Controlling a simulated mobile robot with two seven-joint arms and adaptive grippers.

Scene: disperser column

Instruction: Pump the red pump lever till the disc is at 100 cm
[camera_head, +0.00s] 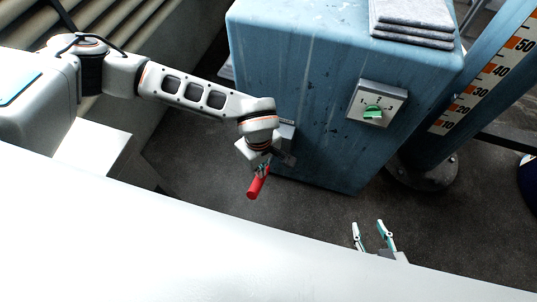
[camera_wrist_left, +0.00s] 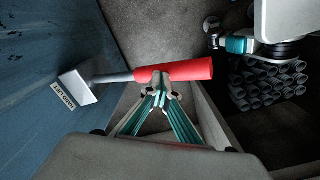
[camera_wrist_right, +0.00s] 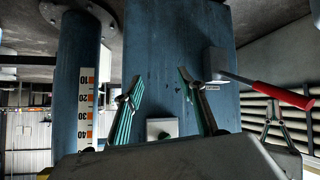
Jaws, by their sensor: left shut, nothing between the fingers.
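The red pump lever (camera_head: 257,186) sticks out from the front of the blue cabinet; the left wrist view shows its red grip (camera_wrist_left: 190,70) on a grey rod from a white bracket. My left gripper (camera_wrist_left: 160,90) is shut and empty, its fingertips right at the grip; I cannot tell whether they touch it. The right wrist view also shows the lever (camera_wrist_right: 285,95). My right gripper (camera_head: 368,227) is open and empty, away from the lever, in front of the cabinet. The scale (camera_head: 490,68) on the blue column shows marks 10 to 50. The disc is not in view.
The blue cabinet (camera_head: 310,85) carries a green selector switch (camera_head: 373,111) marked 1 to 3 and grey slabs (camera_head: 410,20) on top. A white surface (camera_head: 150,240) fills the near left. Dark floor (camera_head: 200,165) lies open in front of the cabinet.

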